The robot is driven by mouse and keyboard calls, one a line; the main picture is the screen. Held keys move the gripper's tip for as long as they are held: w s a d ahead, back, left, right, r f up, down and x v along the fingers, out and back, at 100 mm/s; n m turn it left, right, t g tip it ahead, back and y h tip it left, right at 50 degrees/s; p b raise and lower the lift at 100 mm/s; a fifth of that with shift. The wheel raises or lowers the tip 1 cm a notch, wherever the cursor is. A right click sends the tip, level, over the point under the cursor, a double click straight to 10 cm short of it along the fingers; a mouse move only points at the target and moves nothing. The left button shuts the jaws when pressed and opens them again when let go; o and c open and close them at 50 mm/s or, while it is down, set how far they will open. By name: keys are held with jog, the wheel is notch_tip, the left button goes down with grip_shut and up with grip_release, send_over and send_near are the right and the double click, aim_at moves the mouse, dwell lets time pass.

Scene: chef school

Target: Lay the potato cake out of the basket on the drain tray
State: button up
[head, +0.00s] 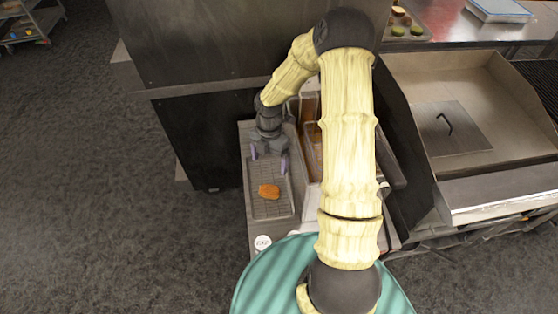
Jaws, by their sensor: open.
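An orange-brown potato cake (269,191) lies on the wire grid of the drain tray (285,210). My gripper (269,161) is just behind the potato cake in the head view, its two purple-tipped fingers spread apart and empty. The fingers look apart from the cake; their exact height above the tray is hard to tell. The basket cannot be made out clearly; my arm hides much of the fryer area (313,145) to the right of the tray.
A dark panelled unit (200,130) stands left of and behind the tray. A wide metal basin (455,128) is to the right. A counter with a small tray of food (404,24) is at the back right.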

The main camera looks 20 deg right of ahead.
jog(key=s+r+m+t, duration=0.2)
jog(key=s+r+m, duration=0.5)
jog(key=m, duration=0.5)
jog(key=s+a+r+m+t+h, duration=0.1)
jog(key=s+r+m+t, duration=0.1)
jog(key=s+r+m, duration=0.5)
notch_tip(320, 180, up, 4)
jog(key=m, duration=0.6)
jog(key=shift+a+t, duration=0.25)
jog(key=shift+t, duration=0.05)
jog(key=shift+c, duration=0.2)
